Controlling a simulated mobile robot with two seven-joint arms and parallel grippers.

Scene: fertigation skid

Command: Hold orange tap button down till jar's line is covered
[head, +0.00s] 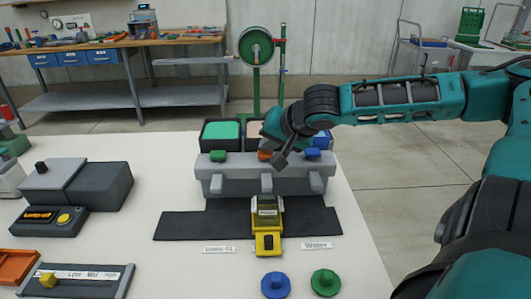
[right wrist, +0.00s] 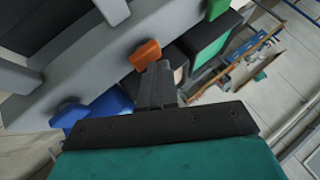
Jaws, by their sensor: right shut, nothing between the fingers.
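A grey tap block (head: 218,178) stands on the table with green, orange and blue buttons along its front top edge. The orange tap button (head: 264,155) is in the middle, partly hidden by my right gripper (head: 281,160). In the right wrist view, the orange button (right wrist: 146,54) lies right at the tips of my shut, empty right gripper (right wrist: 158,68). I cannot tell whether they touch or whether the button is pressed. The jar (head: 267,205) appears below the middle spout, with a yellow piece in front of it. Its line and liquid level are too small to read. My left gripper is not in view.
The green button (head: 218,155) and blue button (head: 312,153) flank the orange one closely. A dark mat (head: 180,225) lies under the jar. Blue (head: 275,285) and green (head: 325,282) knobbed discs lie in front. A grey device (head: 85,185) stands at left.

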